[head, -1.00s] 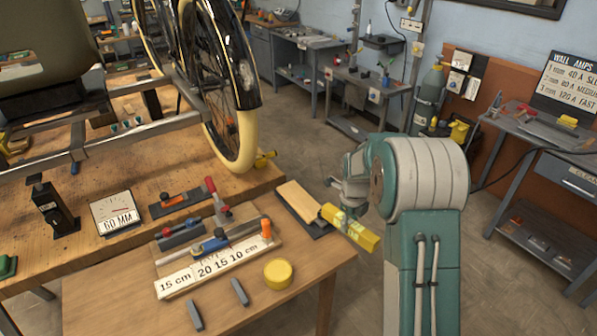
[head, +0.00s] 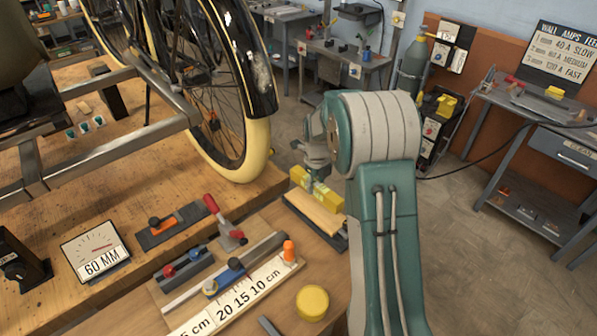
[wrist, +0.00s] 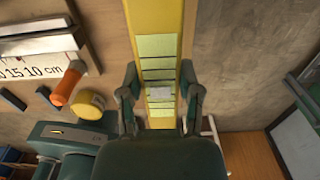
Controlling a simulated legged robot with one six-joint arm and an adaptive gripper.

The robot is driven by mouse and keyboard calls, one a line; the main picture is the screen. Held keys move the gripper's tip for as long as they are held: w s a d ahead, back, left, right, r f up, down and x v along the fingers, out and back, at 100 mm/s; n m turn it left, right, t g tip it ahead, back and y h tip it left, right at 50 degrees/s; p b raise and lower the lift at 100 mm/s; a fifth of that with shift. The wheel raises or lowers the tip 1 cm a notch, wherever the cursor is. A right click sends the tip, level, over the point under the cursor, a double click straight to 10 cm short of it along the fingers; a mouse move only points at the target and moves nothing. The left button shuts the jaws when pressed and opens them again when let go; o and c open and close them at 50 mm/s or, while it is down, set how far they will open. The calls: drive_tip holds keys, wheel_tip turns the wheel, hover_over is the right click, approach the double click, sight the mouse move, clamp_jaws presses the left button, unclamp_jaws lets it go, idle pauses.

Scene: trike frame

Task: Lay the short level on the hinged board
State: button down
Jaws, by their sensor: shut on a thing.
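The short level is a yellow bar (head: 330,197) with pale, dark-lined panels along its middle. My gripper (wrist: 161,82) is shut on it, one finger on each side, and the level (wrist: 155,20) runs away from the gripper in the wrist view. In the head view the level hangs across the far part of the hinged board (head: 315,215), a pale wooden slat on a dark base at the table's right edge. I cannot tell whether the level touches the board. My arm hides part of the scene at the right.
On the small table stand a yellow round tin (head: 312,303), an orange-capped piece (head: 289,250) and a white numbered strip (head: 240,300). A red-handled clamp (head: 225,228) is left of the board. The bicycle wheel (head: 240,150) stands behind on the bench.

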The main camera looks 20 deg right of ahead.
sight(315, 206)
drive_tip(key=shift+w+d, duration=0.15)
drive_tip(key=shift+w, duration=0.15)
drive_tip(key=shift+d+f, duration=0.2)
drive_tip(key=shift+f, duration=0.2)
drive_tip(key=shift+a+f, duration=0.3)
drive_tip(key=shift+f, duration=0.35)
drive_tip(key=shift+d+f, duration=0.25)
drive_tip(key=shift+f, duration=0.45)
drive_tip(key=shift+d+f, duration=0.25)
drive_tip(key=shift+f, duration=0.85)
drive_tip(key=shift+a+f, duration=0.1)
drive_tip(key=shift+a, duration=0.2)
drive_tip(key=shift+d+f, duration=0.1)
drive_tip(key=shift+d, duration=0.1)
drive_tip(key=shift+a+f, duration=0.1)
drive_tip(key=shift+f, duration=0.2)
